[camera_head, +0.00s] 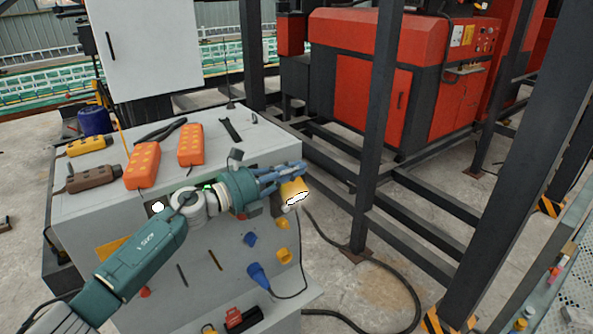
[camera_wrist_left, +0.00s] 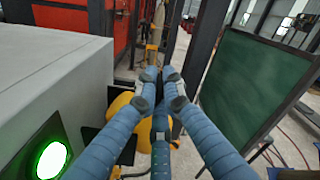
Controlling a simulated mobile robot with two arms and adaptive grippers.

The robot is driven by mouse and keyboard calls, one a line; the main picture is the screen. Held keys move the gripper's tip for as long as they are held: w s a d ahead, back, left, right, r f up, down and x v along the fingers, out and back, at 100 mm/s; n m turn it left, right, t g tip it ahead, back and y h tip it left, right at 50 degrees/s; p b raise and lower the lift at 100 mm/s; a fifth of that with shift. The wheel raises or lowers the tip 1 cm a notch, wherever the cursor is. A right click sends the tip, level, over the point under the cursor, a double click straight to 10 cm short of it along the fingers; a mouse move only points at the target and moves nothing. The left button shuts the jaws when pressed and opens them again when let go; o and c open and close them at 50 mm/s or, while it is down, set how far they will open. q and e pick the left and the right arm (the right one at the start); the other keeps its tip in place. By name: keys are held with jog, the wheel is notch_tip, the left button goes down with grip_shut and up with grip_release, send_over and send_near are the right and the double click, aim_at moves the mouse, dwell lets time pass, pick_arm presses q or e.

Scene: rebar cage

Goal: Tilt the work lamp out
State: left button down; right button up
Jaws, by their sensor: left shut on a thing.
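The work lamp (camera_head: 293,188) is a yellow lamp with a bright white face at the right edge of the grey cabinet. In the left wrist view, yellow parts of it (camera_wrist_left: 120,104) show beside and below the fingers. My left gripper (camera_head: 301,167) reaches across the cabinet's front from the left, with its blue fingers at the lamp. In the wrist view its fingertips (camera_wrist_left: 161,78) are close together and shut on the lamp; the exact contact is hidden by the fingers. My right gripper is not in view.
The grey cabinet (camera_head: 75,207) carries orange control boxes (camera_head: 143,165) and dark tools on top. Sockets and a blue plug (camera_head: 258,275) are on its front. Dark steel posts (camera_head: 378,120) and rails stand to the right. A black cable (camera_head: 400,278) lies on the floor.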

pick_arm(q)
jog(key=shift+w+a+r+n, duration=0.1)
jog(key=shift+w+a+n, duration=0.05)
jog(key=shift+n, duration=0.15)
jog(key=c, duration=1.9)
grip_release()
jog(key=shift+a, duration=0.1)
jog(key=v, duration=1.2)
